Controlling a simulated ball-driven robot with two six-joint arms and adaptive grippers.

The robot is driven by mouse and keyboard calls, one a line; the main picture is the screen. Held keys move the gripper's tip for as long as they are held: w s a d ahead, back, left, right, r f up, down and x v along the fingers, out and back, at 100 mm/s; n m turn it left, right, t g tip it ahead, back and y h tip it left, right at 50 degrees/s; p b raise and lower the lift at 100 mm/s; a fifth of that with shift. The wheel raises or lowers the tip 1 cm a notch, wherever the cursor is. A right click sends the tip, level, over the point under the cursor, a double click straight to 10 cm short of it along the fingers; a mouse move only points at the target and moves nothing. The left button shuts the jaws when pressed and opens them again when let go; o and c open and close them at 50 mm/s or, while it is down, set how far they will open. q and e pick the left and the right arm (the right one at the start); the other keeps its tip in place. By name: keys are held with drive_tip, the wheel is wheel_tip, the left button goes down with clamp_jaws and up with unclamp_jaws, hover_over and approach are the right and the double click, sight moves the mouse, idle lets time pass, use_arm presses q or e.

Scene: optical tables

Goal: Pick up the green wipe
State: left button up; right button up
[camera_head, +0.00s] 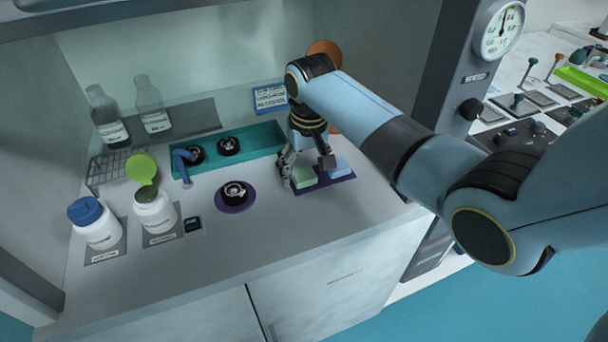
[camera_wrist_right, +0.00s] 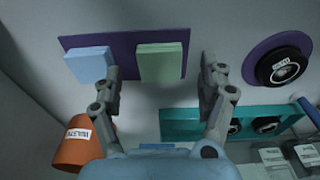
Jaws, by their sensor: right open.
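The green wipe (camera_head: 303,177) is a pale green folded block on a purple mat (camera_head: 334,179), beside a light blue block (camera_head: 340,165). In the right wrist view the green wipe (camera_wrist_right: 160,62) lies between the two spread fingers, with the blue block (camera_wrist_right: 91,64) to its left, just outside the left finger. My right gripper (camera_head: 305,168) points down over the mat. It also shows in the wrist view (camera_wrist_right: 162,78), open and empty, its fingers on either side of the green wipe. Whether the fingers touch the mat is unclear. My left gripper is not in view.
An orange cup (camera_wrist_right: 78,146) labelled waste stands close to the gripper. A teal tray (camera_head: 261,138) holds dark round parts; another sits on a round purple mat (camera_head: 250,201). White bottles (camera_head: 95,223) stand at the left. The counter front is clear.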

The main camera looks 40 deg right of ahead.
drive_tip(key=shift+w+f, duration=0.2)
drive_tip(key=shift+f, duration=0.75)
drive_tip(key=shift+c, duration=0.4)
drive_tip(key=c, duration=0.8)
drive_tip(key=shift+r, duration=0.1)
